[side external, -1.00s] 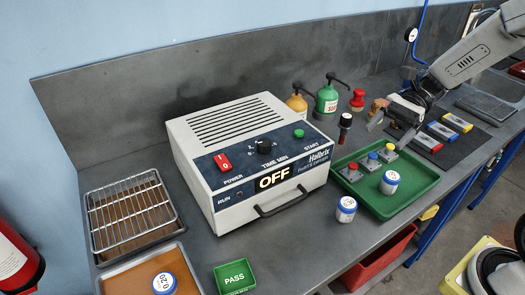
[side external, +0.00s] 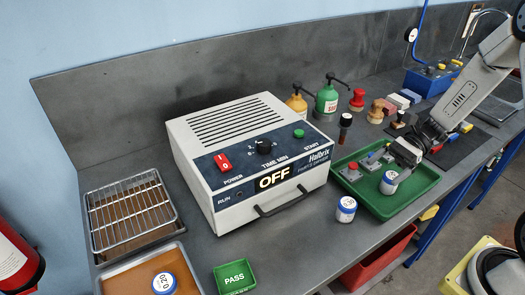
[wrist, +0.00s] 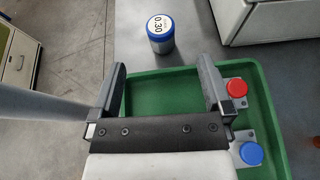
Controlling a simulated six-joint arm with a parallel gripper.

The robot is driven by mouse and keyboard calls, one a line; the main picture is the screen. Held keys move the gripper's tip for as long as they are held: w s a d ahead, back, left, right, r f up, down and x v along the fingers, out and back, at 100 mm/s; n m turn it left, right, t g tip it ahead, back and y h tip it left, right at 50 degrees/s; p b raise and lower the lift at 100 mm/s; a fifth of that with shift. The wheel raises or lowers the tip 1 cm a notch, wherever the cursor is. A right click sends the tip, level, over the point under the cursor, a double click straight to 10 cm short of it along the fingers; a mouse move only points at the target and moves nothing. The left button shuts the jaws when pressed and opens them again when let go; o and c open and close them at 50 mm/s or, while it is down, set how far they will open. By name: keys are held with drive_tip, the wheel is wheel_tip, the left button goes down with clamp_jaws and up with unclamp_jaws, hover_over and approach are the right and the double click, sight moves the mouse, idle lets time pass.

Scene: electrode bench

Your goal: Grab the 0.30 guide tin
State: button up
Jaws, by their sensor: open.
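The 0.30 guide tin (wrist: 160,36), white with a blue band and lid rim, stands upright on the grey bench just outside the green tray (wrist: 170,85). In the side view this tin (side external: 345,210) is in front of the dryer, left of the tray (side external: 390,214). My gripper (side external: 399,158) is low over the tray, to the right of the tin and apart from it. In the wrist view my gripper's jaws (wrist: 163,68) are open with nothing between them, and the tin is beyond the fingertips. A second blue-and-white tin (side external: 389,184) is in the tray, close below my gripper.
Blocks with red (wrist: 236,88) and blue (wrist: 251,153) knobs sit in the tray. The dryer (side external: 250,155), showing OFF, stands left. A tin marked 0.20 (side external: 164,284) is in the front-left tray. A green PASS dish (side external: 235,277) is nearby.

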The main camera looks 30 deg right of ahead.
sight(353, 200)
drive_tip(key=shift+f, duration=0.95)
drive_tip(key=shift+x, duration=3.4)
drive_tip(key=shift+f, duration=0.1)
drive_tip(key=shift+x, duration=2.55)
drive_tip(key=shift+s, duration=0.15)
clamp_jaws()
